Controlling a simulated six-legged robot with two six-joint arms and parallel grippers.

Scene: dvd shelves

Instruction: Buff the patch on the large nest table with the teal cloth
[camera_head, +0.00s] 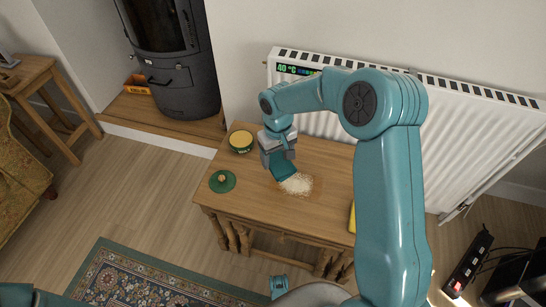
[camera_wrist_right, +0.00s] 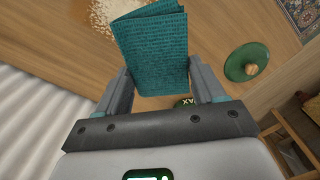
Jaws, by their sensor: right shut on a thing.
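The large nest table (camera_head: 235,198) is a wooden table in front of the radiator. A pale, grainy patch (camera_head: 298,184) lies on its top near the middle; it also shows at the top of the right wrist view (camera_wrist_right: 108,14). My right gripper (camera_head: 278,158) is shut on the folded teal cloth (camera_head: 283,169) at the left edge of the patch. In the right wrist view the cloth (camera_wrist_right: 152,48) sits between the two fingers and partly covers the patch. I cannot tell whether the cloth touches the tabletop. My left gripper is not in view.
On the table's left side stand a round tin (camera_head: 241,142) and a green lid with a knob (camera_head: 222,181). A yellow thing (camera_head: 352,218) at the right is partly hidden by my right arm. The radiator (camera_head: 460,130) stands close behind; a patterned rug (camera_head: 130,275) lies in front.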

